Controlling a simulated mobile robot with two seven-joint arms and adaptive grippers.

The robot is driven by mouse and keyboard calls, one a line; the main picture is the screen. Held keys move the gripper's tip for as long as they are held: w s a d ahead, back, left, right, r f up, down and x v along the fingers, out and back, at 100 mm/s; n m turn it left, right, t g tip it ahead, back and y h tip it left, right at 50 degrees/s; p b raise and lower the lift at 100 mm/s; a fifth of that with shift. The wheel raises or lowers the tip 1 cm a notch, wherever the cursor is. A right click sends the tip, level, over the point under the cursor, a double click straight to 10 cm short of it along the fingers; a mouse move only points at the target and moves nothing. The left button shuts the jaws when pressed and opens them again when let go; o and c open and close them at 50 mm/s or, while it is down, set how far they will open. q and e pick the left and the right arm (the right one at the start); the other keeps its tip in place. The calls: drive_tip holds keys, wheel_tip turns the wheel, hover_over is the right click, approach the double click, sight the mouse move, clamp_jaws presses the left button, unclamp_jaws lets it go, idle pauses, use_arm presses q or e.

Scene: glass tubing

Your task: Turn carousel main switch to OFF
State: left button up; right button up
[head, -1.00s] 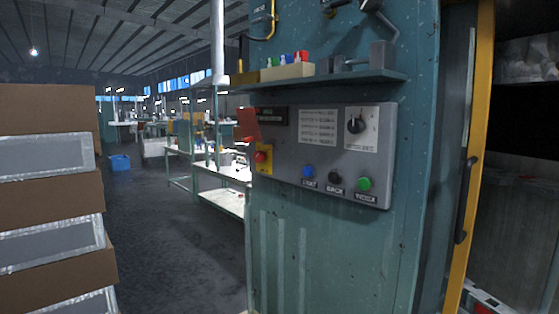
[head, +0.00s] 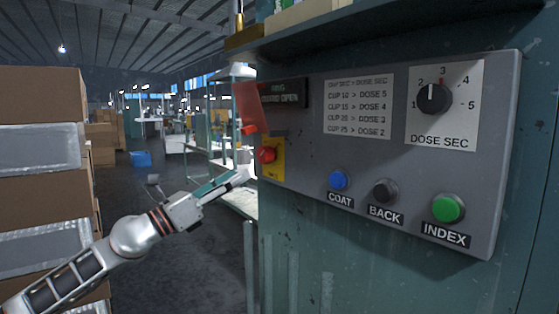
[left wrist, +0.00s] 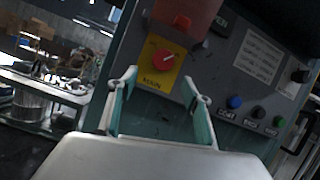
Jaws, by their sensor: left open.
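The main switch (head: 267,154) is a red knob on a yellow plate at the left end of the grey control panel (head: 300,150). In the left wrist view the red knob (left wrist: 164,58) sits on its yellow plate marked MAIN, with a pale pointer line slanting to the upper right. A red flap (left wrist: 187,14) hangs just above it and is raised clear of the knob. My left gripper (head: 240,177) is just left of and below the switch, pointing at it. In the left wrist view its fingers (left wrist: 160,85) are apart, empty and below the knob. My right gripper is not seen.
The panel also carries a blue COAT button (head: 340,180), a black BACK button (head: 385,191), a green INDEX button (head: 448,208) and a dose dial (head: 433,98). A shelf (head: 380,25) juts out above. Stacked boxes (head: 40,150) stand at left.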

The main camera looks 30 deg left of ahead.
sight(261, 157)
use_arm(q)
drive_tip(key=shift+m, duration=0.4)
drive_tip(key=w+r, duration=0.1)
drive_tip(key=w+d+r+p, duration=0.1)
drive_tip(key=w+r, duration=0.1)
drive_tip(key=shift+d, duration=0.15)
drive_tip(key=shift+p+x, duration=0.7)
drive_tip(key=shift+x, duration=0.5)
drive_tip(key=shift+w+d+r, duration=0.1)
drive_tip(key=shift+w, duration=0.2)
drive_tip(key=shift+w+d, duration=0.15)
drive_tip(key=shift+w, duration=0.15)
drive_tip(key=shift+w+d+p, duration=0.15)
drive_tip(key=shift+w+p, duration=0.2)
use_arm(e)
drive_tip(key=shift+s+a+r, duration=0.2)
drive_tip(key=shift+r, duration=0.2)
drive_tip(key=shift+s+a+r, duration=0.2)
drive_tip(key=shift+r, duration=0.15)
